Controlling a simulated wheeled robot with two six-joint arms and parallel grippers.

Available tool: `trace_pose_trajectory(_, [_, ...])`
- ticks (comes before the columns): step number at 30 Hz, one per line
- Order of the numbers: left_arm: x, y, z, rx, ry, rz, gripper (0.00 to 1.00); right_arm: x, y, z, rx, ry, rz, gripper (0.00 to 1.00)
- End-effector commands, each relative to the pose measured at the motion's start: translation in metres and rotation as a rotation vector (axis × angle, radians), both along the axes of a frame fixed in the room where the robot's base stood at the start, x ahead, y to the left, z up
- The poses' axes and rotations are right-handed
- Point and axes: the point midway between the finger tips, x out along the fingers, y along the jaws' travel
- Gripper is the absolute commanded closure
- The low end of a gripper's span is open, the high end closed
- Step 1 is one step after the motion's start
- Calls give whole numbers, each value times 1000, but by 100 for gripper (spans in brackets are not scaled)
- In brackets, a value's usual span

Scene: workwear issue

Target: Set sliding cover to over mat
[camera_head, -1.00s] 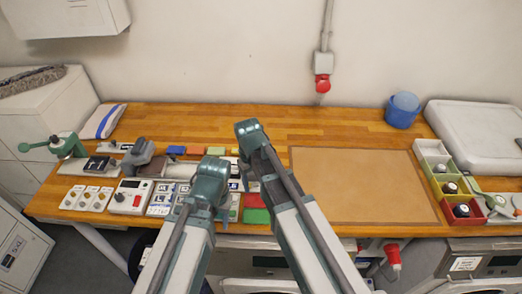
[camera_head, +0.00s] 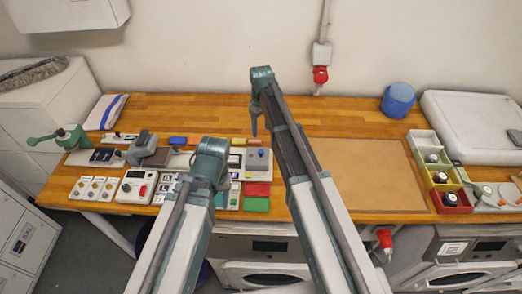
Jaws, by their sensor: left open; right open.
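A flat tan mat (camera_head: 368,178) lies on the wooden table, right of centre, with its top bare. I cannot tell for certain which part is the sliding cover; a long light grey rail (camera_head: 178,160) carries a grey-brown block (camera_head: 145,149) at left and a grey knobbed piece (camera_head: 257,160) at right. My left gripper (camera_head: 196,186) is open over the panels in front of the rail; its arm hides part of them. My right gripper (camera_head: 254,130) is open, above the table behind the grey knobbed piece. Its arm crosses the mat's left edge.
A red pad (camera_head: 257,190) and a green pad (camera_head: 256,204) lie left of the mat. Coloured bins (camera_head: 437,172) stand right of it, a blue bucket (camera_head: 398,99) behind. A green-handled clamp (camera_head: 62,138) stands far left.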

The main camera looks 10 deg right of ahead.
Motion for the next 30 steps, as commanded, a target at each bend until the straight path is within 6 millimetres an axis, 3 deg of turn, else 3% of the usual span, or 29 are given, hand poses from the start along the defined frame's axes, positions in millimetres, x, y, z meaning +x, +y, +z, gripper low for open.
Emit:
trace_pose_trajectory(21, [0,0,-103,2,0,-14,50,0,0,-103,0,0,-1,36])
trace_pose_trajectory(30, [0,0,-126,2,0,-13,50,0,0,-126,0,0,-1,36])
